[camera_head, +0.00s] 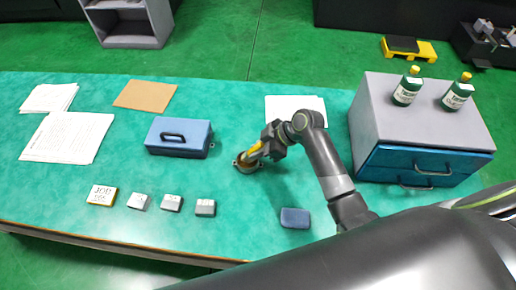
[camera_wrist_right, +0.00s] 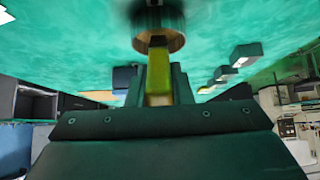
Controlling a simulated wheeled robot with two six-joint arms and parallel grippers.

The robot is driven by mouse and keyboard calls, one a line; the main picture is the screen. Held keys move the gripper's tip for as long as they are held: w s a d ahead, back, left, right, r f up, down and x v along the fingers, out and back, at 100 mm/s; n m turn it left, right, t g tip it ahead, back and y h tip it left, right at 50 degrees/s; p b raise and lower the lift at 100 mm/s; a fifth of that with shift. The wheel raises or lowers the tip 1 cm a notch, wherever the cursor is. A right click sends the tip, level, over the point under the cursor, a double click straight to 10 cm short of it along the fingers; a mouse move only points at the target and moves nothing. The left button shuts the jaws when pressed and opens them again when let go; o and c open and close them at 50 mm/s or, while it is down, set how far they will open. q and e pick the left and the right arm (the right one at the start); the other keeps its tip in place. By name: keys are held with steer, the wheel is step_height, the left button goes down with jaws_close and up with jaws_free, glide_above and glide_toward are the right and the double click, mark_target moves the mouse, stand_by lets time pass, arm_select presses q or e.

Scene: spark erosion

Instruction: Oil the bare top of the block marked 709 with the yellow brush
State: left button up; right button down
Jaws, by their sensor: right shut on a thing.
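My right gripper (camera_head: 268,146) is shut on the yellow brush (camera_head: 254,152), which slants down to the left. The brush's lower end is at a small round metal pot (camera_head: 247,166); its bristles are hidden. In the right wrist view the yellow brush (camera_wrist_right: 158,88) sits between the fingers, its far end at the mouth of the pot (camera_wrist_right: 160,30). Three small grey blocks, left (camera_head: 138,201), middle (camera_head: 171,203) and right (camera_head: 205,207), stand in a row near the front edge. Their marks are too small to read. My left gripper is not in view.
A dark blue pad (camera_head: 295,217) lies front right. A drawer cabinet (camera_head: 425,115) with two green bottles is at the right. Papers (camera_head: 68,138) lie left.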

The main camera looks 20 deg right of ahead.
steer(key=shift+f+b, duration=0.35)
steer(key=shift+f, duration=0.2)
stand_by(0.6)
stand_by(1.0)
steer(key=shift+r, duration=0.1)
step_height(320, 180, up, 7)
steer(key=p, duration=0.7)
stand_by(0.4)
stand_by(0.3)
